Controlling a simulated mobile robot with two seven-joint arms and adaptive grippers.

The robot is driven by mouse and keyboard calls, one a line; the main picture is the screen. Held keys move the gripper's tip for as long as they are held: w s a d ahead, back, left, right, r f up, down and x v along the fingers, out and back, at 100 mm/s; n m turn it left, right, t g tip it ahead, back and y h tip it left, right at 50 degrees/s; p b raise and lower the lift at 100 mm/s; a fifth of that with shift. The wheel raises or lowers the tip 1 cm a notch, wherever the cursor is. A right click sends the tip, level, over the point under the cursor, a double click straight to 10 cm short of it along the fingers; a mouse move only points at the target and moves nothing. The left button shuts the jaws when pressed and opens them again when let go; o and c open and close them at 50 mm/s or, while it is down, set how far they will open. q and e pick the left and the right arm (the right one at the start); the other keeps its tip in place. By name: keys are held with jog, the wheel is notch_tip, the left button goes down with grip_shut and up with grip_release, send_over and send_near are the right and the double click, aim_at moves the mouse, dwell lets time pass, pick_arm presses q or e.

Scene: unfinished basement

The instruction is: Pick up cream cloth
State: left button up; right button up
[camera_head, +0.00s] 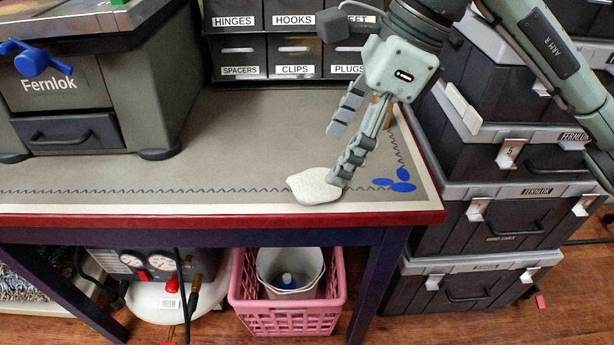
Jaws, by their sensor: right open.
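The cream cloth (314,187) lies as a small, pale, crumpled lump on the table (225,165), close to its red front edge near the right corner. My right gripper (338,156) reaches down from the top right with its fingers apart. The tip of its lower finger is at the right side of the cloth and overlaps it in the picture; whether it touches the cloth I cannot tell. The other finger is above and behind the cloth. Nothing shows between the fingers. My left gripper is not in view.
A grey Fernlok machine (60,95) stands at the table's left. Labelled drawers (240,57) line the back. Stacked black cases (480,220) stand close to the table's right side. Below are a pink crate (290,318) and a compressor (155,300). The tabletop's middle is clear.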

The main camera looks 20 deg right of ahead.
aim_at(316, 182)
jog(key=x, duration=0.7)
jog(key=shift+w+f, duration=0.1)
jog(key=shift+w, duration=0.2)
jog(key=shift+c, duration=0.2)
jog(key=c, duration=1)
